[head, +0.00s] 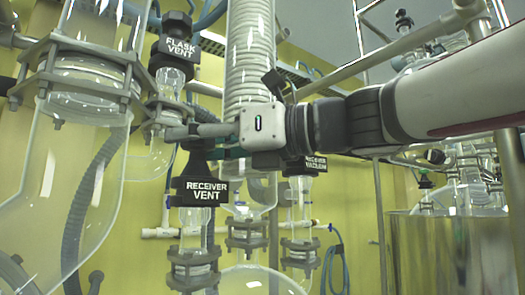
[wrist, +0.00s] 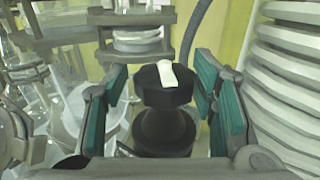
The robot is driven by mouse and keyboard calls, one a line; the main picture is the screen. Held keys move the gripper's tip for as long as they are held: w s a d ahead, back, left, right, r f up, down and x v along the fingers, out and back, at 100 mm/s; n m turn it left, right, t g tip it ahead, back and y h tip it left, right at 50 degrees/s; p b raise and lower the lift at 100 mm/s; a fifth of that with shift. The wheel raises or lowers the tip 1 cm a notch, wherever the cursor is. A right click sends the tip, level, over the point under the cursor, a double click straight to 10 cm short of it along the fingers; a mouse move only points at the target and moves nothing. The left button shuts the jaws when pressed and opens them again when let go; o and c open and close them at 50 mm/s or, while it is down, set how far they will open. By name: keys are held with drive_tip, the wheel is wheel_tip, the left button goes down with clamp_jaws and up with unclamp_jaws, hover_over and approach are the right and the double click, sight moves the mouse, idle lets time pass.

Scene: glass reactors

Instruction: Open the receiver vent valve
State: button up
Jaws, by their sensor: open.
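The receiver vent valve has a black knob (head: 196,164) above the black "RECEIVER VENT" label (head: 200,191), on a clear glass neck. In the wrist view the black knob (wrist: 165,88), with a white mark on top, sits between my two teal-padded fingers. My gripper (head: 205,142) reaches in from the right, its fingers at the height of the knob's top. In the wrist view my gripper (wrist: 162,98) is open, with a gap visible on each side of the knob.
The "FLASK VENT" valve (head: 177,45) stands just above and left. A large glass vessel (head: 60,185) is at the left. The "RECEIVER VACUUM" valve (head: 302,164) is to the right, partly hidden.

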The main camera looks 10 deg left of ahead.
drive_tip(key=d, duration=0.7)
drive_tip(key=shift+s+d, duration=0.25)
drive_tip(key=shift+s, duration=0.2)
drive_tip(key=shift+r, duration=0.1)
